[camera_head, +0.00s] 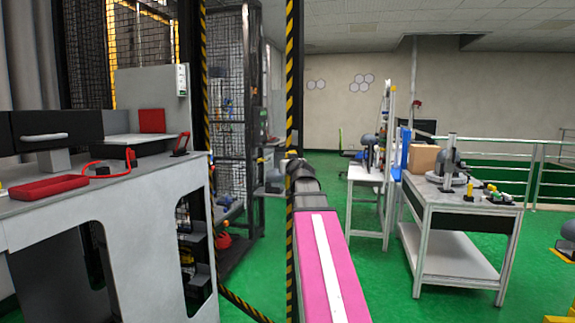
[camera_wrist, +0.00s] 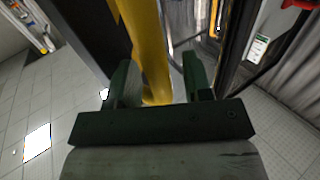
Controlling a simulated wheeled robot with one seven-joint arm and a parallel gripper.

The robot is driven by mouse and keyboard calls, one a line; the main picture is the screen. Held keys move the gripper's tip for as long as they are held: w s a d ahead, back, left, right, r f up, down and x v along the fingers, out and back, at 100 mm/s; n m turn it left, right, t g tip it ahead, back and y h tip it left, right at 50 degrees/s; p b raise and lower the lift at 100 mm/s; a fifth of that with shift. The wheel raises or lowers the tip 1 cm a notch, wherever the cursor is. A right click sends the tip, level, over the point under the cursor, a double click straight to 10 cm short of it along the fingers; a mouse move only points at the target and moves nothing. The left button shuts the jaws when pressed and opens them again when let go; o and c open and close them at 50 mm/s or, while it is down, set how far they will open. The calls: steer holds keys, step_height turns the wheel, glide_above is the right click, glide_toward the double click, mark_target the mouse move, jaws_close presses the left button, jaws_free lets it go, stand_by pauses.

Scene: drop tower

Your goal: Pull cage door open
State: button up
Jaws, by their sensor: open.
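The cage has mesh walls and black-and-yellow striped uprights. One striped upright (camera_head: 291,75), with a dark edge beside it, stands in the middle of the head view. I cannot tell whether it is the door's edge or the frame. My gripper (camera_wrist: 160,72) is open in the wrist view, with one dark green finger on each side of a yellow bar (camera_wrist: 149,45). The bar runs between the fingers; contact is not clear. In the head view my pink arm reaches to the striped upright, and its dark end hides the gripper's fingers.
A white workbench (camera_head: 140,220) with a red tray (camera_head: 48,187) stands close on the left. A dark shelf rack (camera_head: 232,135) shows behind the striped uprights. A white table (camera_head: 455,210) with equipment stands at right. Green floor (camera_head: 375,285) is clear between.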

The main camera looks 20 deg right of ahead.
steer(key=shift+s, duration=0.15)
steer(key=s, duration=1)
steer(key=shift+s+a, duration=0.3)
steer(key=shift+a, duration=0.05)
steer(key=a+f+g+y, duration=0.1)
steer(key=a+f+g, duration=0.25)
steer(key=f, duration=0.65)
steer(key=w+a+f+n+g+y, duration=0.15)
steer(key=a+f, duration=0.25)
steer(key=f, duration=0.5)
steer(key=a+f+g+y, duration=0.1)
steer(key=a+f+g, duration=0.3)
steer(key=f, duration=0.6)
steer(key=s+a+f+g, duration=0.2)
steer(key=s+f+g, duration=0.1)
steer(key=f, duration=0.5)
steer(key=s+a+f+g+h, duration=0.1)
steer(key=s+a+f+g, duration=0.2)
steer(key=s+f, duration=0.3)
steer(key=s+a+f+g+h, duration=0.1)
steer(key=s+f, duration=0.4)
steer(key=f, duration=0.5)
steer(key=shift+s+a+m+g, duration=0.25)
steer(key=shift+a+m+g, duration=0.1)
steer(key=shift+a+g, duration=0.6)
